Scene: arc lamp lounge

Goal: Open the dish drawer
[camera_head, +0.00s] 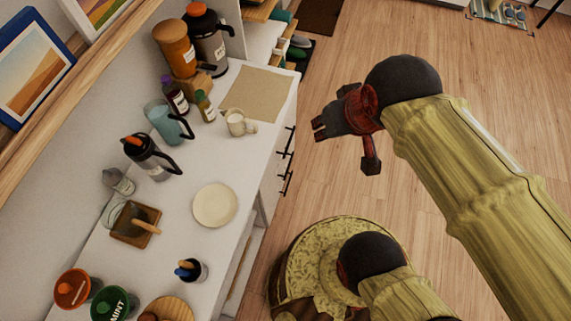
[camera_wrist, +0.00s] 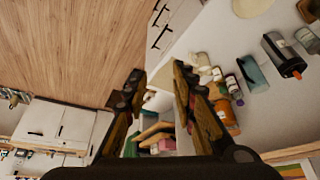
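A white cabinet (camera_head: 269,188) has a front with several black bar handles (camera_head: 286,160), seen steeply from above in the head view. Its drawer fronts look shut; no label shows which one is the dish drawer. The handles also show at the top of the wrist view (camera_wrist: 158,36). My gripper (camera_head: 344,147) is in the air over the floor, to the right of the handles and apart from them. In the wrist view my gripper (camera_wrist: 157,82) has its two fingers spread with nothing between them held.
The white countertop (camera_head: 180,196) carries a plate (camera_head: 215,205), a mug (camera_head: 239,123), a blue pitcher (camera_head: 166,122), bottles, dark jugs and canisters. A beige mat (camera_head: 258,93) lies at its far end. The wood floor (camera_head: 330,190) beside the cabinet front is clear.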

